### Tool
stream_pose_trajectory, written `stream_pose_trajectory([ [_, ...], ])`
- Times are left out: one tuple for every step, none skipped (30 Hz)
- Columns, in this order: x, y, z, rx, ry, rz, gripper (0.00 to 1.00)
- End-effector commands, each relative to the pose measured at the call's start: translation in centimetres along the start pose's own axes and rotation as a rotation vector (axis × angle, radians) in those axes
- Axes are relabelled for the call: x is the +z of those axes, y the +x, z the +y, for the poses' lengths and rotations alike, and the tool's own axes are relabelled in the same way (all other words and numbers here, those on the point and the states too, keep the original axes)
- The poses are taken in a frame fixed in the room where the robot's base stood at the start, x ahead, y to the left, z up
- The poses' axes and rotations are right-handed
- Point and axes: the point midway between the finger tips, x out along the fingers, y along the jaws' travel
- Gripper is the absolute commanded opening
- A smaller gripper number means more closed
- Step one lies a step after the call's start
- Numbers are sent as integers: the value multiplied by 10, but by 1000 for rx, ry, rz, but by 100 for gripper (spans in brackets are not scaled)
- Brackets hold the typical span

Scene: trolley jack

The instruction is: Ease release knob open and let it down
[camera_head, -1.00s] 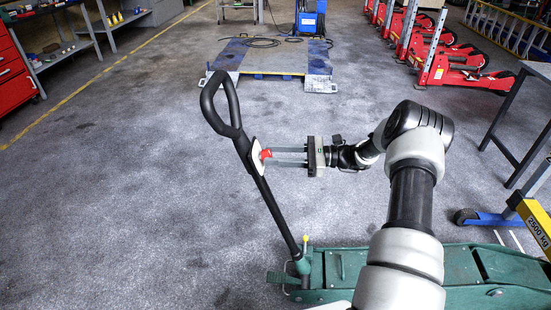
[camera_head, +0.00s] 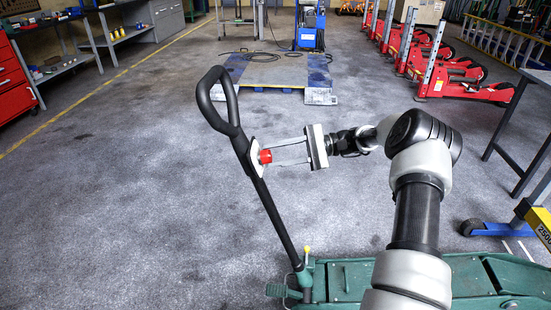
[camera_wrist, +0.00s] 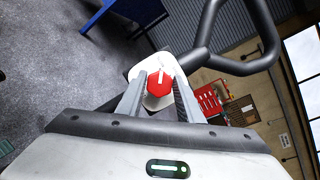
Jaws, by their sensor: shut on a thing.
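The red release knob (camera_head: 265,156) sits on a pale plate (camera_head: 254,157) partway up the black jack handle (camera_head: 268,205). My gripper (camera_head: 271,155) reaches in from the right with its fingers shut on the knob. In the wrist view the knob (camera_wrist: 160,88) shows between the two fingertips, with a white line on its face pointing up and slightly left. The handle leans to the left and ends in a black loop (camera_head: 213,115). Its foot meets the green trolley jack (camera_head: 345,280), which is partly hidden behind my arm.
A yellow-tipped lever (camera_head: 307,250) stands by the handle's foot. A yellow post (camera_head: 541,222) and blue stand (camera_head: 500,228) are at the right, near a grey table (camera_head: 530,110). Red lifting units (camera_head: 460,85) stand at the back right. The floor left of the handle is clear.

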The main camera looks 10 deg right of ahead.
Motion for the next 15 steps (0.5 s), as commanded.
stream_pose_trajectory([
  [-1, 0, 1, 5, -13, 0, 11],
  [-1, 0, 1, 7, -20, 0, 11],
  [-1, 0, 1, 10, -28, 0, 11],
  [0, 0, 1, 12, -33, 0, 11],
  [0, 0, 1, 13, -37, 0, 11],
  [0, 0, 1, 15, -41, 0, 11],
  [0, 0, 0, 16, -44, 0, 11],
  [0, 0, 0, 16, -46, 0, 11],
  [0, 0, 0, 17, -47, 0, 11],
  [0, 0, 0, 17, -48, 0, 11],
  [0, 0, 0, 17, -48, 0, 11],
  [0, 0, 0, 17, -48, 0, 11],
  [0, 0, 0, 17, -48, 1, 11],
  [0, 0, 0, 17, -48, 1, 11],
  [0, 0, 0, 17, -48, 1, 11],
])
